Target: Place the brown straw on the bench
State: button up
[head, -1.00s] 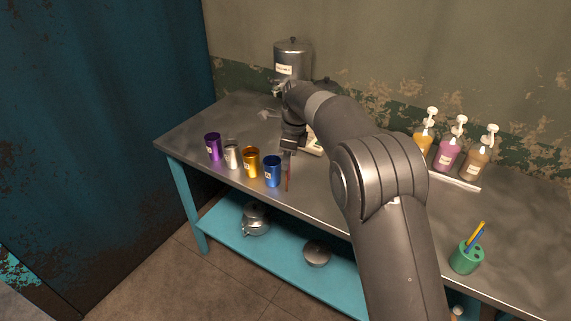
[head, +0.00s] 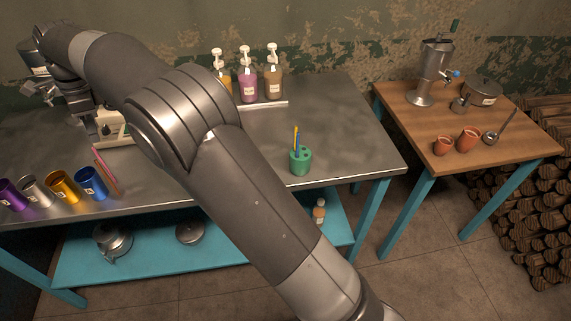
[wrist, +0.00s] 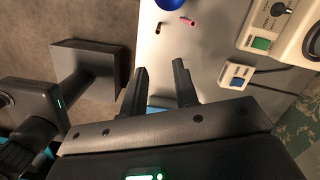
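The bench (head: 240,150) is a grey metal-topped table with turquoise legs. Two thin straws, one pinkish (head: 101,160) and one darker, show close together beside the blue cup (head: 91,183) in the head view. In the wrist view a short brown piece, seemingly the brown straw (wrist: 158,27), and a pink straw (wrist: 187,21) appear nearly end-on, near a blue round edge. I cannot tell whether they touch the bench. My gripper (wrist: 160,72) is open with nothing visible between its fingers, apart from both straws. In the head view its fingers are hard to make out.
Purple, silver and gold cups (head: 62,186) stand left of the blue cup. A green holder (head: 300,162) with blue and yellow straws stands at the bench's right. Pump bottles (head: 248,85) line the back. The middle-right bench top is clear. A wooden table (head: 455,120) stands further right.

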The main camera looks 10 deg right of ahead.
jog(key=s+d+r+n+t, duration=0.15)
jog(key=d+r, duration=0.25)
jog(key=d, duration=0.6)
jog(key=s+d+r+n, duration=0.2)
jog(key=d+r, duration=0.1)
jog(key=d, duration=0.7)
jog(key=s+d+r+n+t, duration=0.15)
jog(key=d+r, duration=0.25)
jog(key=d, duration=0.6)
jog(key=s+d+f+n+t+h, duration=0.1)
jog(key=s+d+f+n, duration=0.3)
jog(key=s+d, duration=0.5)
jog(key=s+d+f+n+t, duration=0.2)
jog(key=s+d+f+n, duration=0.2)
jog(key=s+d, duration=0.6)
jog(key=s, duration=0.2)
jog(key=shift+s+d+f+h, duration=0.3)
jog(key=shift+f+h, duration=0.05)
jog(key=shift+h, duration=0.05)
